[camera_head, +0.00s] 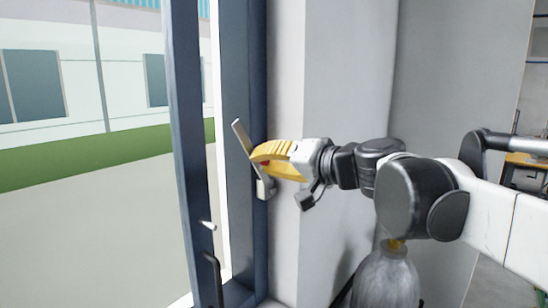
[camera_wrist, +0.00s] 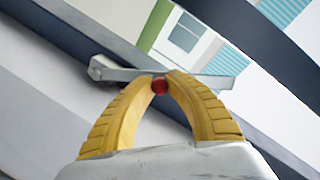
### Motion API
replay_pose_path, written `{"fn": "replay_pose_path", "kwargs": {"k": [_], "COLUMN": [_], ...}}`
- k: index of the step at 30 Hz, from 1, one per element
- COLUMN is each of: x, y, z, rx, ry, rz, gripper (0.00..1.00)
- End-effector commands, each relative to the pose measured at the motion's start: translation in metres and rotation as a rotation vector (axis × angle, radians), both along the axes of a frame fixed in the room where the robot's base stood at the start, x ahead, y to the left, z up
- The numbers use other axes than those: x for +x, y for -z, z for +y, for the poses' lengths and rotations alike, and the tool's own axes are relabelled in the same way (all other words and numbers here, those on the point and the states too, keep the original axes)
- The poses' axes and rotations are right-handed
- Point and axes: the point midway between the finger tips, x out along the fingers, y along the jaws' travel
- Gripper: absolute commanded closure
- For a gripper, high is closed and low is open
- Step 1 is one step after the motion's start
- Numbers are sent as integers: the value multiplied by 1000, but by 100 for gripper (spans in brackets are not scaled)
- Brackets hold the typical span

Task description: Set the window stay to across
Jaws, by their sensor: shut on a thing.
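The window stay (camera_head: 241,138) is a flat silver-grey bar on the dark blue window frame. In the head view it leans, with its upper end to the left and its lower end at a grey bracket (camera_head: 266,188). It also shows in the wrist view (camera_wrist: 210,81) as a long bar past the fingertips. My gripper (camera_head: 258,158) has yellow ribbed fingers and comes from the right. The fingers partly hide the middle of the stay.
The dark blue window frame (camera_head: 186,150) stands left of the stay, with a small white peg (camera_head: 208,225) and a dark handle (camera_head: 212,278) lower down. A pale wall (camera_head: 345,80) stands close on the right. A grey rounded thing (camera_head: 385,283) is below my arm.

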Motion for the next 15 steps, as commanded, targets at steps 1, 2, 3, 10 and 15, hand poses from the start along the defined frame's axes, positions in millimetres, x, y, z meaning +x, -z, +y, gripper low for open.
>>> {"fn": "replay_pose_path", "kwargs": {"k": [1, 2, 3, 10, 15], "x": [-5, -7, -9, -23, -31], "y": [5, 7, 9, 27, 42], "z": [4, 5, 7, 18, 24], "rx": [-25, -43, -67, -200, -298], "ry": [-2, -2, -2, -2, -2], "rz": [-33, -55, -86, -258, -384], "gripper": [100, 100, 100, 100, 100]}}
